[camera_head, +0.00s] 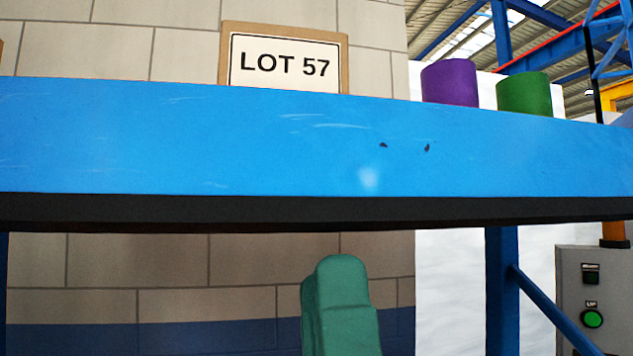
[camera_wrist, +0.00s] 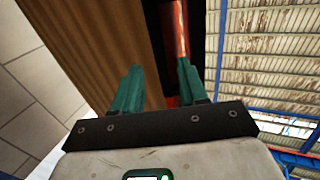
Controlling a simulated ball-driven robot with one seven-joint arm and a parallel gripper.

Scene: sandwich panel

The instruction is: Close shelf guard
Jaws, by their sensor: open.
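A long blue beam (camera_head: 250,135) with a black underside (camera_head: 250,212) crosses the head view; I cannot tell whether it is the shelf guard. Behind the fingers are a brown ribbed board (camera_wrist: 105,45) and a shiny red-orange bar (camera_wrist: 180,30), which lines up near the right fingertip. Whether anything touches the fingers cannot be told.
A LOT 57 sign (camera_head: 284,62), a purple cylinder (camera_head: 449,82) and a green cylinder (camera_head: 524,94) show above the beam. A blue post (camera_head: 501,290) with a brace stands below right, and a grey control box (camera_head: 583,275) is at far right. A block wall (camera_head: 170,265) lies behind.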

